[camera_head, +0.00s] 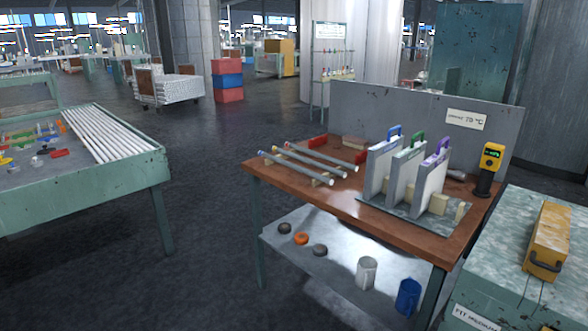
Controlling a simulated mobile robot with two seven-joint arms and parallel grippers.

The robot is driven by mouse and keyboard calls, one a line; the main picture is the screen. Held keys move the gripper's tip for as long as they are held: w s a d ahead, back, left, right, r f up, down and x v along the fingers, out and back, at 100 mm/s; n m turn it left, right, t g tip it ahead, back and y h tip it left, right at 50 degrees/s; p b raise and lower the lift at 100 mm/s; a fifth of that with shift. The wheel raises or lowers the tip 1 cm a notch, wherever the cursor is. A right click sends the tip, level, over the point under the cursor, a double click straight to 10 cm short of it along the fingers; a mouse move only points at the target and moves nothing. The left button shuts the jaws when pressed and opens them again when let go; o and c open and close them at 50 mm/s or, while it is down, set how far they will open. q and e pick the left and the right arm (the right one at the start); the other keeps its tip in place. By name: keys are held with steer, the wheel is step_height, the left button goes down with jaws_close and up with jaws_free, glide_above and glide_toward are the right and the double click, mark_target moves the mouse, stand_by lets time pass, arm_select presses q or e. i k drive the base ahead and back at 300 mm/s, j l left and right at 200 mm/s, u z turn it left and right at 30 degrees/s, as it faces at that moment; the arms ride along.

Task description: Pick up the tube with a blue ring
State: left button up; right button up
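Three grey glass tubes lie side by side across small wooden rests at the left of the brown workbench. The front tube (300,169) has a small bluish band near its left end. The middle tube (311,162) and the back tube (324,157) also have small coloured marks near their left ends. The marks are too small to tell their colours for sure. Neither of my grippers is in view.
On the workbench (376,221), upright boards with blue, green and purple handles (405,170) stand right of the tubes. A yellow-and-black device (490,166) stands at the right. A green table (90,195) with long white tubes is at left; dark floor lies between.

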mark_target(318, 178)
steer(key=i+j+z, duration=0.1)
steer(key=z, duration=0.35)
steer(key=i+j+z, duration=0.15)
steer(key=z, duration=0.25)
steer(key=i+j+z, duration=0.1)
steer(key=z, duration=0.35)
steer(key=i+j+z, duration=0.15)
steer(key=j, duration=0.25)
steer(key=j+z, duration=0.15)
steer(key=j, duration=0.2)
steer(key=i+j+z, duration=0.15)
steer(key=j, duration=0.25)
steer(key=i+j+z, duration=0.2)
steer(key=j, duration=0.9)
steer(key=k, duration=0.1)
